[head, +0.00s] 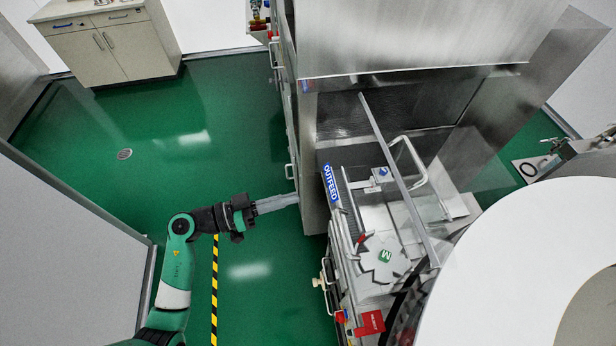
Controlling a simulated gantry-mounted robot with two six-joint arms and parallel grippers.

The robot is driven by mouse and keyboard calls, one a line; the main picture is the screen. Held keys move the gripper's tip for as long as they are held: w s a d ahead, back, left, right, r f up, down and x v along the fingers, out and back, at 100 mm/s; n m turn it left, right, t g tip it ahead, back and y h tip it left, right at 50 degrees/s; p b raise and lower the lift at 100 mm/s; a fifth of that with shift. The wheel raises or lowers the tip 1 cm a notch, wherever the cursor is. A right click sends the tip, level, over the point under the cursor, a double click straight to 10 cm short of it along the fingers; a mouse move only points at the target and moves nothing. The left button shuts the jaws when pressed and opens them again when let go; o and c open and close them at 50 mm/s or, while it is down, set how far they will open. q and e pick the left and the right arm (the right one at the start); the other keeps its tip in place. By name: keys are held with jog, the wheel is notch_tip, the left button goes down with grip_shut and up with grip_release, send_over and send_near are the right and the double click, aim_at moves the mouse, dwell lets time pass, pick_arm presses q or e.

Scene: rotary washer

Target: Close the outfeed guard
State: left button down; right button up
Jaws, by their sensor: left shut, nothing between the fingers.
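The outfeed guard appears to be the clear panel (392,172) with a pale edge, seen nearly edge-on at the washer's outfeed. A white loop handle (422,168) shows just right of that edge. The panel stands out at an angle from the washer's opening (345,112), which shows uncovered behind it. A blue OUTFEED label (330,185) is on the left side. My left gripper (296,200) is shut and empty, its fingertips close to the washer's left side wall, left of the label and apart from the panel. Contact with the wall cannot be told. My right gripper is out of view.
The steel washer housing (410,35) fills the top middle. A grey hub with a green M (385,257) and a red tag (371,322) lie below the outfeed. Green floor (110,150) is open at left, with a cabinet (112,45) at the back.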

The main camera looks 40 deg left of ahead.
pick_arm(q)
jog(key=s+d+x, duration=0.1)
jog(key=d+x, duration=0.1)
jog(key=x, duration=0.9)
jog(key=f, duration=0.1)
jog(key=s+f+b, duration=0.2)
jog(key=shift+d+h, duration=0.3)
jog(key=shift+d, duration=0.05)
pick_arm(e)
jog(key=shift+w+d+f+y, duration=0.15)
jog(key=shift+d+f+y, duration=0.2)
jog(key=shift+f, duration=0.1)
